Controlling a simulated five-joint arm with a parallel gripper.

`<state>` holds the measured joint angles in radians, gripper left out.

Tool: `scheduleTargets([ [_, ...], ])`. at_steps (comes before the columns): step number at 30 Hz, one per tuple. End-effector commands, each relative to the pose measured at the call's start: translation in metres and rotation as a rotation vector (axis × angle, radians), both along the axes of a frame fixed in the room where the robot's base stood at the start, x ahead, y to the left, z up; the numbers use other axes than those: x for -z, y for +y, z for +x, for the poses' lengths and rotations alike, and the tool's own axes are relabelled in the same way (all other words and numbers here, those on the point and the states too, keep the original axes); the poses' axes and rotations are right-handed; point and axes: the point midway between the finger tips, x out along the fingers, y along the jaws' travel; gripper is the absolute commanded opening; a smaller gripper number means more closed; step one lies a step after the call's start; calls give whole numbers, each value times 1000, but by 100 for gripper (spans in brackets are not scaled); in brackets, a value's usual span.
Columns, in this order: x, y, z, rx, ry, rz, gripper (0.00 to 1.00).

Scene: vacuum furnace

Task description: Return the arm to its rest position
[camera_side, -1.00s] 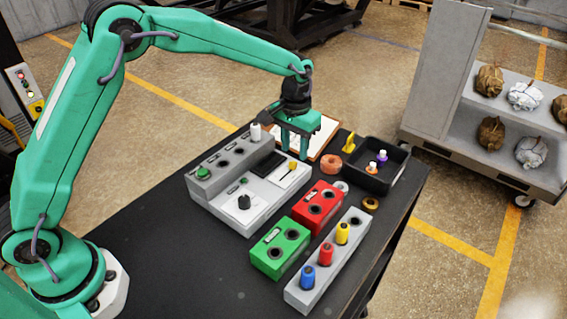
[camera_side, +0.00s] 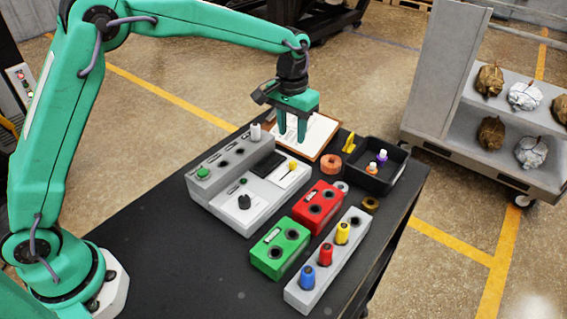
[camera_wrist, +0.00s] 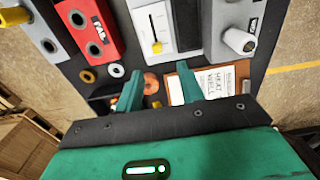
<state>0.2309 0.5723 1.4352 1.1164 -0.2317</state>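My green arm (camera_side: 215,28) reaches over the black table from the left. My gripper (camera_side: 292,136) hangs fingers-down above the table's far side, in front of the clipboard in the side view. Its two green fingers stand apart with nothing between them. The wrist view also shows the gripper (camera_wrist: 160,88), its fingers spread over the area between the grey control panel and the clipboard. The gripper looks clear of everything on the table.
The grey control panel (camera_side: 222,205) is below and left of the gripper. A clipboard (camera_side: 322,128), black tray (camera_side: 400,160), red block (camera_side: 327,195), green block (camera_side: 272,262) and grey rack with coloured plugs (camera_side: 300,290) share the table (camera_side: 150,240). The air above is free.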

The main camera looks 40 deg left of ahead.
Motion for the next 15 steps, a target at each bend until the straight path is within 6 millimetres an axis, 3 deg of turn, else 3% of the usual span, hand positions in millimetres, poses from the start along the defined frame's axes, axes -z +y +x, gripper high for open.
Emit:
scheduleTargets([
  [8,-43,22,-27,-2,-61,-12,38],
  [15,-80,44,-64,-2,-125,-21,38],
])
